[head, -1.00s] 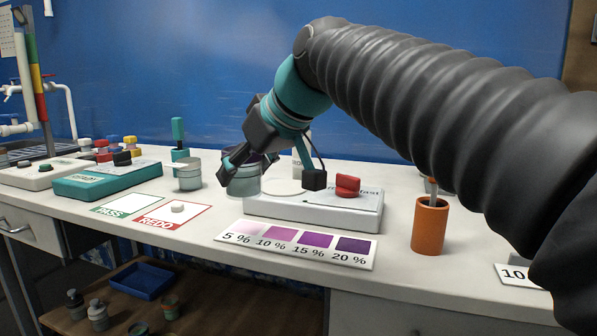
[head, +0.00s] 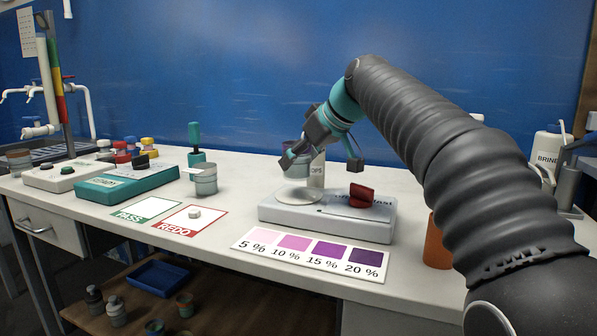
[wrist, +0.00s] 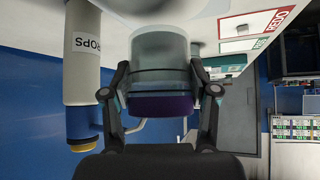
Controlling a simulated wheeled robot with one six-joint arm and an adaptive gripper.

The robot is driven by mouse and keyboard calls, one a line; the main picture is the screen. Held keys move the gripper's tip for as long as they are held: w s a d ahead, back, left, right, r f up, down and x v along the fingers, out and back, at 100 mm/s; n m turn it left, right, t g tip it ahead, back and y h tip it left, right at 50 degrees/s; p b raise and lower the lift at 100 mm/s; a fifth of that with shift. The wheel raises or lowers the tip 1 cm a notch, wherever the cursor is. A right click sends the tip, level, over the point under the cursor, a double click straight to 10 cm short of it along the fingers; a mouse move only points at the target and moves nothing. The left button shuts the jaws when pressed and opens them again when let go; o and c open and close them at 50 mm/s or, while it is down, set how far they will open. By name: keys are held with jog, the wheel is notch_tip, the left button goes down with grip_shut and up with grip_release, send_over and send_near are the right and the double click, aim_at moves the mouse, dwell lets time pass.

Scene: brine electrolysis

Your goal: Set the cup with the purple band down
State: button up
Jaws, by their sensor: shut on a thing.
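My gripper (head: 293,160) is shut on the cup with the purple band (head: 297,166). In the wrist view the clear grey cup (wrist: 160,52) sits between the two fingers, its purple band (wrist: 160,105) facing the palm. In the head view the fingers partly cover the cup. It appears held upright, just behind and above the round white plate (head: 299,197) of the white device (head: 330,222). A small gap seems to show between cup and plate.
A red knob (head: 361,196) rises from the device. Another cup (head: 205,182) stands to the left. The colour chart (head: 310,256) lies in front; the orange pot (head: 437,245) is right.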

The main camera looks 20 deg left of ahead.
aim_at(307, 165)
jog(key=shift+f+b, duration=0.4)
jog(key=shift+f, duration=1.35)
jog(key=shift+f, duration=0.1)
jog(key=o, duration=1.4)
jog(key=shift+r, duration=0.2)
jog(key=v, duration=1.2)
jog(key=shift+f+p, duration=0.1)
jog(key=shift+p, duration=0.3)
jog(key=shift+s, duration=0.1)
